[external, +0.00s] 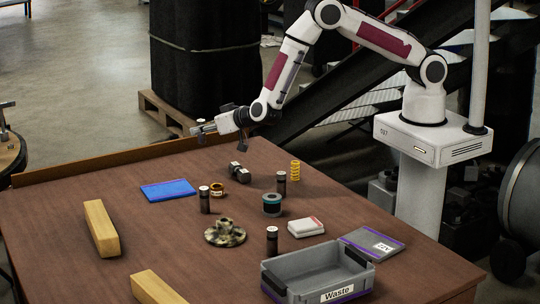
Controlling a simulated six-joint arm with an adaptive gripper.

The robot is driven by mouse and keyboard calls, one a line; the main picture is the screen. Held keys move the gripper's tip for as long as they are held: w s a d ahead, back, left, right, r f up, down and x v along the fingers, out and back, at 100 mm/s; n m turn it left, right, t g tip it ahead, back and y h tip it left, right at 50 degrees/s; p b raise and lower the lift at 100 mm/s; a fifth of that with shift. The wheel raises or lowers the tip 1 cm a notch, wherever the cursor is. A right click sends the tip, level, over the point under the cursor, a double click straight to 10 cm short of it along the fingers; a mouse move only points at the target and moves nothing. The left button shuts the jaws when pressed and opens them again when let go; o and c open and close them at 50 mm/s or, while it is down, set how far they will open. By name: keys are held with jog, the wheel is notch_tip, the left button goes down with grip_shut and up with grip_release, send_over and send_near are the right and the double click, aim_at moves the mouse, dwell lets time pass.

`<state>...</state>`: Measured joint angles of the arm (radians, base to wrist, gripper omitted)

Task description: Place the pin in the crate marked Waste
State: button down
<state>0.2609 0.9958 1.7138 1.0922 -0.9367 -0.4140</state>
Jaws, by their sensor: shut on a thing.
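My gripper (204,127) is at the end of the arm, held above the far part of the table and pointing left. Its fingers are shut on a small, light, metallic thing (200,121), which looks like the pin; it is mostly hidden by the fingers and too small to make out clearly. The grey crate marked Waste (336,295) stands at the table's near right, open at the top, with dark handles and a purple strip low on its side. Its visible inside looks empty. My gripper is far from the crate, behind and to its left.
Between gripper and crate stand dark cylinders (205,202), a teal-banded ring (272,205), a mottled flanged part (225,235), a yellow spring (295,171) and a white box (306,228). A blue packet (168,190) and wooden blocks (102,229) lie left. A grey purple-edged piece (372,243) adjoins the crate.

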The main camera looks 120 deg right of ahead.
jog(key=w+a+r+n+t+y, duration=0.2)
jog(key=w+a+r+n, duration=0.15)
jog(key=a, duration=0.85)
jog(key=w+a+r+n+t+y, duration=0.25)
jog(key=w+a, duration=0.25)
jog(key=a, duration=0.8)
jog(key=w+a+r+n+t+y, duration=0.25)
jog(key=w+a, duration=0.25)
jog(key=a, duration=0.7)
jog(key=s+a+n+y, duration=0.2)
jog(key=a+n+y, duration=0.1)
jog(key=a, duration=0.8)
jog(key=s+a+n+y, duration=0.3)
jog(key=a+y, duration=0.1)
jog(key=a, duration=0.7)
jog(key=s+a+n+y, duration=0.3)
jog(key=a+n+y, duration=0.1)
jog(key=a, duration=0.7)
jog(key=shift+s+r, duration=0.25)
jog(key=shift+r, duration=0.05)
jog(key=shift+f, duration=0.1)
notch_tip(320, 180, down, 6)
jog(key=shift+f, duration=0.1)
